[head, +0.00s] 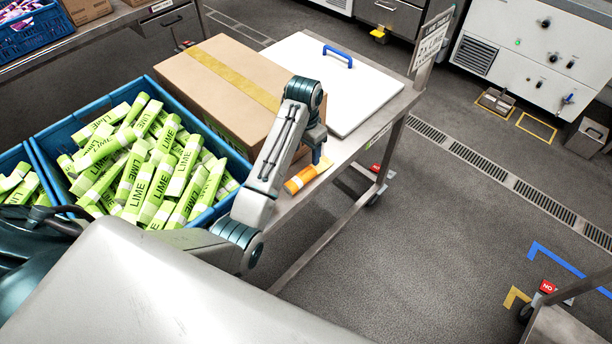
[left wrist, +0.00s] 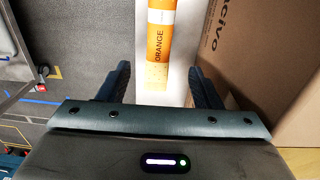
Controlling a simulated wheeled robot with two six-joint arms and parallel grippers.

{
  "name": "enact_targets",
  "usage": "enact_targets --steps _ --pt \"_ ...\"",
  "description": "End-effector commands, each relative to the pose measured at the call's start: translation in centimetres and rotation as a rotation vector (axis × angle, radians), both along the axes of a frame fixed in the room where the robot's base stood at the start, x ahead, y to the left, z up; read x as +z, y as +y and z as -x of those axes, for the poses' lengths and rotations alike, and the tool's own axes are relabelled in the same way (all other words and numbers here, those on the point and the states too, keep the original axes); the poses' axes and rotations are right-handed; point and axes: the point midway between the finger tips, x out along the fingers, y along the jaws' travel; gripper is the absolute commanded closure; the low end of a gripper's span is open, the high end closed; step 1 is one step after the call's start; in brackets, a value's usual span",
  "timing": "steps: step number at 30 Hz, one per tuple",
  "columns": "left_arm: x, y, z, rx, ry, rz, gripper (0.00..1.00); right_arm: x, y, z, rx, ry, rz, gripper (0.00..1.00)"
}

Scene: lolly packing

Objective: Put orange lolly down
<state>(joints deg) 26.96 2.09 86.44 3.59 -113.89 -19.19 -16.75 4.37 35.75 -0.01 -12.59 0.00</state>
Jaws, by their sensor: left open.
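The orange lolly (head: 308,175) is an orange wrapper with a white band. It lies on the steel table (head: 345,150) in front of the cardboard box. In the left wrist view the orange lolly (left wrist: 158,45) reads ORANGE and lies lengthwise ahead of the fingers. My left gripper (head: 317,158) is low over the table at the lolly's end. In the left wrist view its two fingers (left wrist: 160,85) are apart, one on each side of the lolly's line, with a gap to it. My right gripper is not in view.
A closed cardboard box (head: 215,95) stands right beside the lolly, close to my left gripper. A white lid with a blue handle (head: 338,75) lies behind. A blue crate (head: 95,108) of lime lollies stands left. The table's front edge is near the lolly.

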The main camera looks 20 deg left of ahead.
Motion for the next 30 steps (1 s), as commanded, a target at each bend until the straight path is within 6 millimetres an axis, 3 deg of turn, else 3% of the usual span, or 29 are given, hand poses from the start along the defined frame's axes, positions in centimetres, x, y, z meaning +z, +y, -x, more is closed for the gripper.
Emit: enact_targets --steps 2,3,13,21,30 --pt "-1.8 -0.1 0.1 0.000 0.003 0.000 0.42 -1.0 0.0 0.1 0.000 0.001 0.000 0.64" --pt "-1.8 -0.1 0.1 0.000 0.004 0.001 0.42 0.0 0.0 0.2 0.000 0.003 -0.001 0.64" --pt "-4.6 -0.2 0.2 -0.001 0.004 0.001 0.42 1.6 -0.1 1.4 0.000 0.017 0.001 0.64" --pt "-8.3 -0.3 0.2 -0.001 0.003 0.001 0.42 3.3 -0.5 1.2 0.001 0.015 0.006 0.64" --pt "-9.1 -0.3 0.2 -0.001 0.000 0.001 0.42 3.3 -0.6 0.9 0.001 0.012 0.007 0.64"
